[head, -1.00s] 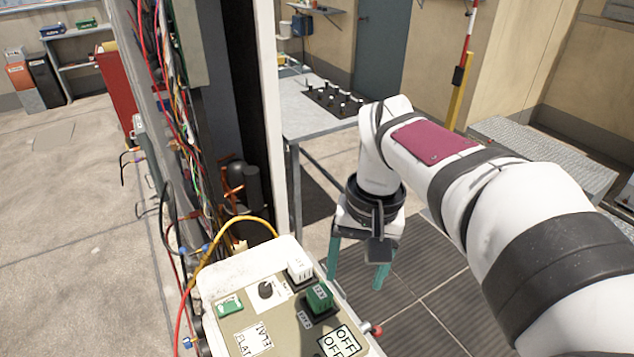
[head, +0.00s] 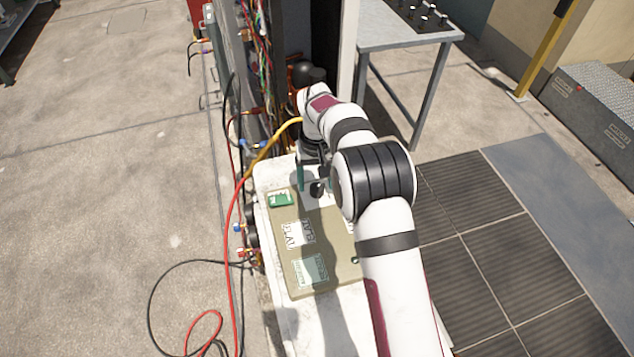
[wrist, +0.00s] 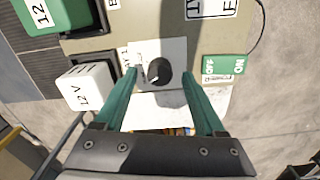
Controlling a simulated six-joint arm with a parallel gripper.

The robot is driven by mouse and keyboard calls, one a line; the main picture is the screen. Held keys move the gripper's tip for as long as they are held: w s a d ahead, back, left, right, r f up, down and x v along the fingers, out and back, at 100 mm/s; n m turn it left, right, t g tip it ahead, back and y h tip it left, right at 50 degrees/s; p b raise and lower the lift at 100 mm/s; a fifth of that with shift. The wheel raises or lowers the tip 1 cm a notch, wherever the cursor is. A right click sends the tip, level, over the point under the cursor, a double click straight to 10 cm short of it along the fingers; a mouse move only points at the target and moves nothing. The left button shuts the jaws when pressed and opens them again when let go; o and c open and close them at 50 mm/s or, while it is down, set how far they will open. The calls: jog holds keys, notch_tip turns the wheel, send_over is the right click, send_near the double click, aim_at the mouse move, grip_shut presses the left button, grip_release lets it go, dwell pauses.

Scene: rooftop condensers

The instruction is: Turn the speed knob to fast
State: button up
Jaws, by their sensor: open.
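The speed knob (head: 317,189) is a small dark round knob on a white plate, on the beige top of a white control box (head: 275,325). In the wrist view the knob (wrist: 159,71) shows near the middle, with its plate around it. My gripper (head: 315,178) is over the far end of the box, pointing down. In the wrist view the teal fingers of my gripper (wrist: 158,74) are open, one on each side of the knob, with a visible gap on both sides. The plate's speed markings are too small to read.
A green switch (wrist: 224,67) lies right of the knob in the wrist view. A white 12V block (wrist: 84,88) and a green block (wrist: 45,12) stand left of it. Yellow hose (head: 270,145) and red hose (head: 233,235) run along the box's left side.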

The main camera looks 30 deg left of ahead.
jog(key=shift+f, duration=0.7)
grip_shut()
jog(key=m, duration=0.5)
jog(key=shift+r+m, duration=0.1)
jog(key=shift+m, duration=0.3)
jog(key=m, duration=0.6)
dwell(0.4)
